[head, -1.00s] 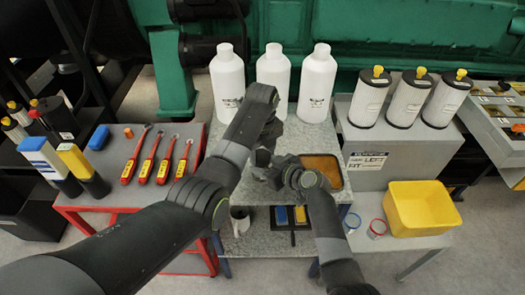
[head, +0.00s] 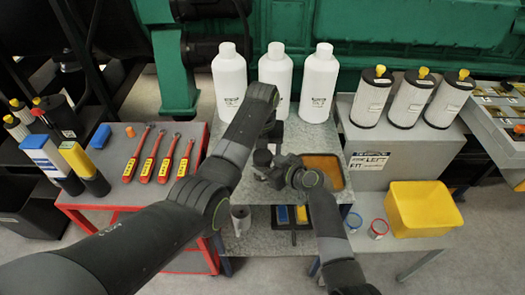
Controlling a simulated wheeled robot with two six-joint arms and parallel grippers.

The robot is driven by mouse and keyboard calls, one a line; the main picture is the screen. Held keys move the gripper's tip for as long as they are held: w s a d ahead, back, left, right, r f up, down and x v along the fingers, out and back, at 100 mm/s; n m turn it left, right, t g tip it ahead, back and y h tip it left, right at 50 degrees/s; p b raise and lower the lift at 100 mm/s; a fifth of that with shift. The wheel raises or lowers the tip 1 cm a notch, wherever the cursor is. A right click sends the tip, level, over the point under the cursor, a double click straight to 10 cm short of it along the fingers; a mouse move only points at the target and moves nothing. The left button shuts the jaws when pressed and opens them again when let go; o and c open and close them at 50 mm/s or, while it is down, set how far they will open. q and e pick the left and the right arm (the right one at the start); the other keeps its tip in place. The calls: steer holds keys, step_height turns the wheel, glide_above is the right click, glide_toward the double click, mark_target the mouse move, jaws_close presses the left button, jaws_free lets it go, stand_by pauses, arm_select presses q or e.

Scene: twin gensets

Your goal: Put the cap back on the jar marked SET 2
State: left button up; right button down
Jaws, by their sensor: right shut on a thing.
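My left gripper (head: 268,130) is over the middle of the grey speckled table, pointing down and mostly hidden by its own arm. I cannot tell whether its jaws are open. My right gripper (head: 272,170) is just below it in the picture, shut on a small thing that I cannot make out. A dark round shape (head: 262,157) shows between the two grippers; I cannot tell if it is a jar or part of a hand. Two small jars, one with a blue rim (head: 352,222) and one with a red rim (head: 378,229), stand at the lower right. I can read no SET 2 mark.
Three white bottles (head: 275,75) stand behind the grippers. An orange-brown tray (head: 324,170) lies right of them. Red-handled tools (head: 155,155) lie on the left table. A yellow bin (head: 424,208) and several filters (head: 411,100) are at right. A grey cylinder (head: 240,215) is on the lower shelf.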

arm_select(q)
steer(key=shift+d, duration=0.1)
steer(key=shift+r, duration=2.2)
